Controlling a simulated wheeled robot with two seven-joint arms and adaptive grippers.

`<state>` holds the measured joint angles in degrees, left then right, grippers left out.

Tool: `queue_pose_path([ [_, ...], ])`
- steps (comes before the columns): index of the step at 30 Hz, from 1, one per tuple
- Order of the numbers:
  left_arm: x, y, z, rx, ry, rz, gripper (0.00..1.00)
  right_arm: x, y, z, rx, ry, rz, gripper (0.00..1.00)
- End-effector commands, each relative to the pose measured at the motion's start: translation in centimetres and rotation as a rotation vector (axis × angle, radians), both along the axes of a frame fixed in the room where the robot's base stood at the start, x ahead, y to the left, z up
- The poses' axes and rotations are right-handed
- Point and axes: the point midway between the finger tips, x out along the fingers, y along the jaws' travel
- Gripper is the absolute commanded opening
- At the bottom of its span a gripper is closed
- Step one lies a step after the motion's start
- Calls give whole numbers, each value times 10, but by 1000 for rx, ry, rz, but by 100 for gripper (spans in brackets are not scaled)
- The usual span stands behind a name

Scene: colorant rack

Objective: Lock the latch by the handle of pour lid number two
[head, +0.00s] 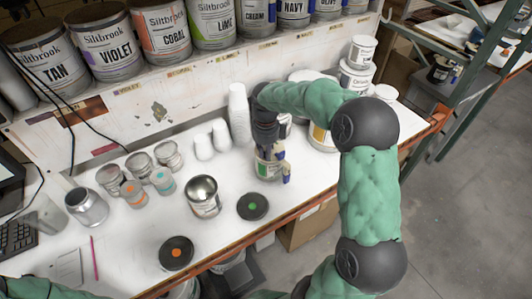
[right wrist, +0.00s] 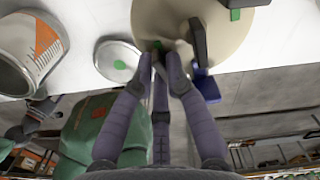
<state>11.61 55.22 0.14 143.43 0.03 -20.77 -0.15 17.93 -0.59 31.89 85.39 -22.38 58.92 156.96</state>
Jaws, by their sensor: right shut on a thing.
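The pour lid shows in the right wrist view as a large beige round top (right wrist: 225,45) with a dark bar-shaped handle (right wrist: 198,38), a blue piece (right wrist: 206,86) at its edge and a green mark. In the head view it is on a can (head: 267,168) on the bench, mostly hidden by my gripper. My right gripper (right wrist: 160,62) is at the lid's edge, fingers closed on a small part beside a green spot, which looks like the latch. The fingers hide most of that part. In the head view my right gripper (head: 268,145) reaches down over the can. My left gripper is out of view.
A black disc with a green dot (head: 252,206) and one with an orange dot (head: 176,253) lie near the front edge. An open can (head: 203,196), small tins (head: 140,164) and white cups (head: 239,112) stand to the left. A shelf of large cans (head: 105,45) runs behind.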

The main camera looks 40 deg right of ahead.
Motion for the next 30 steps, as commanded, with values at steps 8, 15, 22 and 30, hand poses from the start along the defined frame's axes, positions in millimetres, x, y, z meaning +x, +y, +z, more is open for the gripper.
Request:
queue_pose_path([
  [8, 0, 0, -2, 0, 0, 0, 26, 0, 0, 0, 0, 0, -69, 0],
  [15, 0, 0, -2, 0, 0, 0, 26, 0, 0, 0, 0, 0, -78, 0],
  [22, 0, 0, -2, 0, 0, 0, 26, 0, 0, 0, 0, 0, -77, 18],
  [30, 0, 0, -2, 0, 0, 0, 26, 0, 0, 0, 0, 0, -77, 40],
])
